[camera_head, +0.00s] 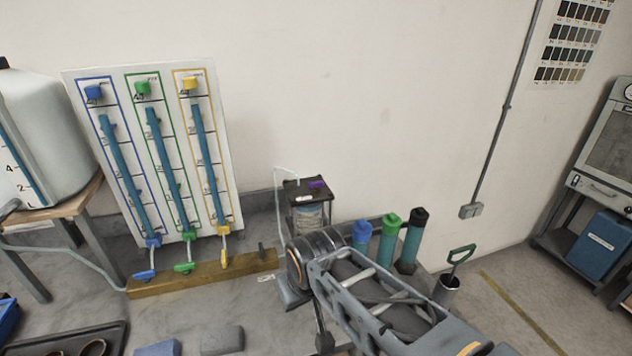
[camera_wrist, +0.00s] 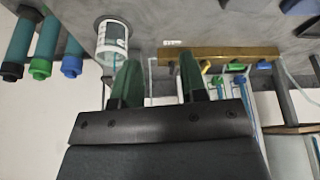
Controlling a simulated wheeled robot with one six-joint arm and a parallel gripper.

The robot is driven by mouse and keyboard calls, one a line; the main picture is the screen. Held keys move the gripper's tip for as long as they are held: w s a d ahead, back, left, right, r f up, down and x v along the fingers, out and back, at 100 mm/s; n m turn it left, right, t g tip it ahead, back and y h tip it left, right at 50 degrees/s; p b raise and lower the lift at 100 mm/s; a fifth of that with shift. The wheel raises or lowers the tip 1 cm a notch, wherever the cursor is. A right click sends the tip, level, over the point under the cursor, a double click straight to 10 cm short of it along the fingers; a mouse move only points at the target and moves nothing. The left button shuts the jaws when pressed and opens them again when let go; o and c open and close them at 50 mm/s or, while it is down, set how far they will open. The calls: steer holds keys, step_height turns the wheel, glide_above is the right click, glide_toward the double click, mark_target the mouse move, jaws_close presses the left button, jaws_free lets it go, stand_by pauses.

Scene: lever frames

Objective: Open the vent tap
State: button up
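No tap is clearly marked as the vent in either view. A wooden bar (camera_head: 150,286) carries a blue tap lever (camera_head: 145,274), a green one (camera_head: 185,267), a yellow one (camera_head: 225,261) and a dark one (camera_head: 262,252) at its right end. A purple piece (camera_head: 317,184) sits on top of a dark stand holding a labelled jar. In the wrist view, the bar (camera_wrist: 220,53) lies beyond the fingertips, and the labelled jar (camera_wrist: 114,37) shows at upper left. My gripper (camera_wrist: 160,72) is open, with nothing between its fingers; the head view does not show its fingertips clearly.
A white board (camera_head: 221,130) with three blue tubes stands behind the bar. Blue, green and black capped cylinders (camera_head: 388,240) and a metal cup (camera_head: 447,290) with a green-handled tool stand beside my arm. A white tank (camera_head: 45,140) is at left.

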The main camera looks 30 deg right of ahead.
steer(key=shift+o, duration=0.4)
steer(key=shift+o, duration=0.8)
steer(key=shift+d+f, duration=0.2)
steer(key=shift+f, duration=0.1)
steer(key=o, duration=0.3)
steer(key=shift+m+h, duration=0.3)
steer(key=shift+m, duration=0.4)
steer(key=d+f+b, duration=0.1)
steer(key=f+b, duration=0.1)
steer(key=d+f+b, duration=0.1)
steer(key=d+b, duration=0.1)
steer(key=shift+w+f, duration=0.1)
steer(key=shift+f, duration=0.3)
steer(key=shift+o, duration=0.4)
steer(key=shift+m+h, duration=0.4)
steer(key=shift+h, duration=0.2)
steer(key=d, duration=0.1)
steer(key=w+d+f+b, duration=0.1)
steer(key=d+b, duration=0.1)
steer(key=shift+w+d+f, duration=0.15)
steer(key=shift+d+f, duration=0.2)
steer(key=shift+f, duration=0.05)
steer(key=t+h+b, duration=0.2)
steer(key=t+b, duration=0.3)
steer(key=t, duration=0.8)
glide_toward(316, 183)
steer(key=x, duration=1.2)
steer(key=shift+w+d+r+b, duration=0.1)
steer(key=shift+w+b, duration=0.05)
steer(key=shift+b, duration=0.2)
